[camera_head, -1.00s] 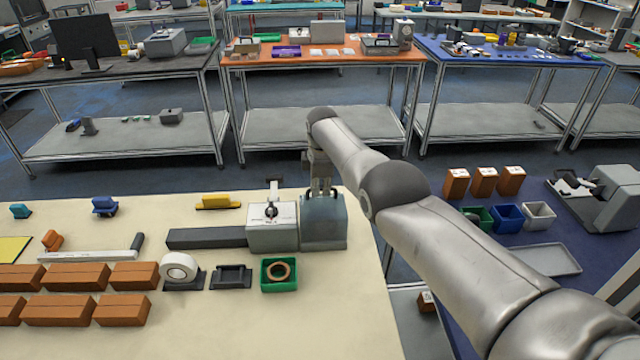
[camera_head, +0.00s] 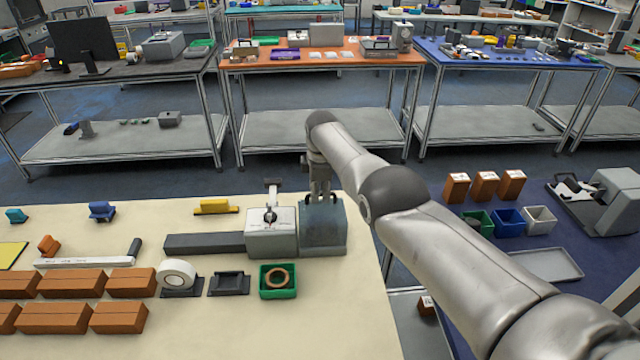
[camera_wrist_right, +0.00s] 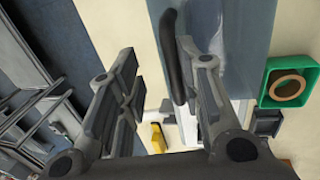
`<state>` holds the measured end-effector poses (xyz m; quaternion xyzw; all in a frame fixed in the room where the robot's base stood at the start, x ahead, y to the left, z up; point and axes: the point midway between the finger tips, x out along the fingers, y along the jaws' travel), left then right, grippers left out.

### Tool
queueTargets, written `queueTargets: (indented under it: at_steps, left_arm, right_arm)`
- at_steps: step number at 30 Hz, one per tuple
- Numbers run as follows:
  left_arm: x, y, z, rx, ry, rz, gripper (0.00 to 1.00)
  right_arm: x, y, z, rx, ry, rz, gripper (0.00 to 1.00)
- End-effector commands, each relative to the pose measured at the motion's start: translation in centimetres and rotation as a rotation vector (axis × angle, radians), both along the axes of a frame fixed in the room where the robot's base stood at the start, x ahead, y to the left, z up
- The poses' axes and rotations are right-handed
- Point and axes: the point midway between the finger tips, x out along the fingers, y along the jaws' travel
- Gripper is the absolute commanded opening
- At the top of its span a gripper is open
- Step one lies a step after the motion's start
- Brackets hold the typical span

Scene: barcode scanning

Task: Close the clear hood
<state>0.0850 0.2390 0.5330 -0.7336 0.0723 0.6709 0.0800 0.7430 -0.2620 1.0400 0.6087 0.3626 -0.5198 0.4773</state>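The hood looks like a blue-grey, box-shaped cover (camera_head: 323,232) at the right end of a grey device (camera_head: 271,240) on the cream table. In the right wrist view a blue-grey surface (camera_wrist_right: 232,35) lies beyond the fingers. My right gripper (camera_head: 320,183) is above the cover, pointing down. In the right wrist view its fingers (camera_wrist_right: 155,65) are apart. A dark curved bar (camera_wrist_right: 172,60) shows in the gap, closer to the right-hand finger; I cannot tell whether they touch. My left gripper is not in view.
A green bin with a brown ring (camera_head: 278,281), a white tape roll (camera_head: 176,273) and several brown boxes (camera_head: 120,315) are in front and left. A dark grey bed (camera_head: 204,243) extends left from the device. The cream table's (camera_head: 345,320) front right is clear.

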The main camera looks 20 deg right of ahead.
Motion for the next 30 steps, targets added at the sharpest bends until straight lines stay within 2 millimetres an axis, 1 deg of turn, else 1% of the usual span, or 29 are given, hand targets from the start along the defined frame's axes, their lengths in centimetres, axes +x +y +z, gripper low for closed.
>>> queueTargets:
  at_steps: [5,15,20,27,30]
  left_arm:
    - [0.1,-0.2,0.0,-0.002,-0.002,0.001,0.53]
    - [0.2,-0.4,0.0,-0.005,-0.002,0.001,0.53]
    - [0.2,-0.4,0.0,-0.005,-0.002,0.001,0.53]
    - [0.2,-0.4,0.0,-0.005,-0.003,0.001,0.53]
    - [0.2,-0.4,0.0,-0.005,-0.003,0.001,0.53]
  right_arm:
    - [0.0,0.0,0.4,-0.001,-0.002,0.0,0.32]
    - [-0.4,0.1,2.4,0.0,-0.004,0.0,0.32]
    - [-0.8,0.2,4.5,0.0,-0.005,0.0,0.32]
    - [-1.7,0.4,8.8,-0.002,-0.007,-0.001,0.32]
    - [-2.0,0.5,10.3,-0.001,-0.004,-0.001,0.32]
